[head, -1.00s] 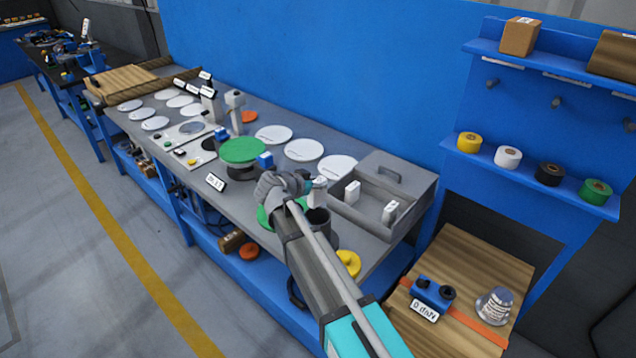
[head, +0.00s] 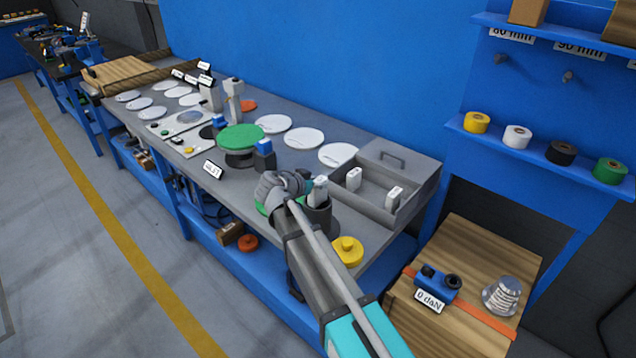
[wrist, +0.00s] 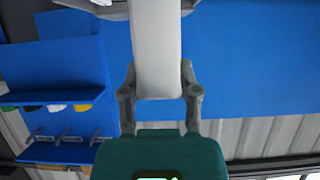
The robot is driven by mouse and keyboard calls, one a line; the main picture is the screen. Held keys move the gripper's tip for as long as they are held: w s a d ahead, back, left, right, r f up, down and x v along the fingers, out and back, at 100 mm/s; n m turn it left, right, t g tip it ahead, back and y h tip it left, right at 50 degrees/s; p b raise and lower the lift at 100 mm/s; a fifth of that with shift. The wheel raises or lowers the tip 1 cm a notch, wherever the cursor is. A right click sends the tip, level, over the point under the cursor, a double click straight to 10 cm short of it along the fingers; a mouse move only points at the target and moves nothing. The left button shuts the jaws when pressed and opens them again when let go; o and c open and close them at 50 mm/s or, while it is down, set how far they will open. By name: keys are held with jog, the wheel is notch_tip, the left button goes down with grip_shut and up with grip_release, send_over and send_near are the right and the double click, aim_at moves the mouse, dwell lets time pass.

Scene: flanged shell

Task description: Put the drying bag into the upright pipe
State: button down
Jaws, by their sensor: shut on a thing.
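My gripper (head: 305,186) is shut on a white drying bag (head: 319,190). In the wrist view the bag (wrist: 156,50) is a long pale block between the two fingers. The upright pipe (head: 318,217) is a dark grey open cylinder on the bench, just right of my gripper. The bag is at the pipe's mouth in the head view; I cannot tell whether its lower end is inside or above the rim. The gripper hides part of the pipe's left side. Two more white bags (head: 354,178) (head: 393,197) stand in the grey open box (head: 412,200).
A yellow knobbed cap (head: 347,250) is near the bench's front edge, before the pipe. A green disc (head: 261,208) is partly behind my gripper. A green-topped stand (head: 240,138) and a blue-capped post (head: 264,153) are farther left. A wooden crate (head: 460,275) stands right.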

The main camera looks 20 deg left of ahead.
jog(key=shift+f+b, duration=1)
jog(key=shift+f, duration=0.25)
jog(key=shift+c, duration=1.3)
grip_release()
jog(key=shift+r, duration=0.15)
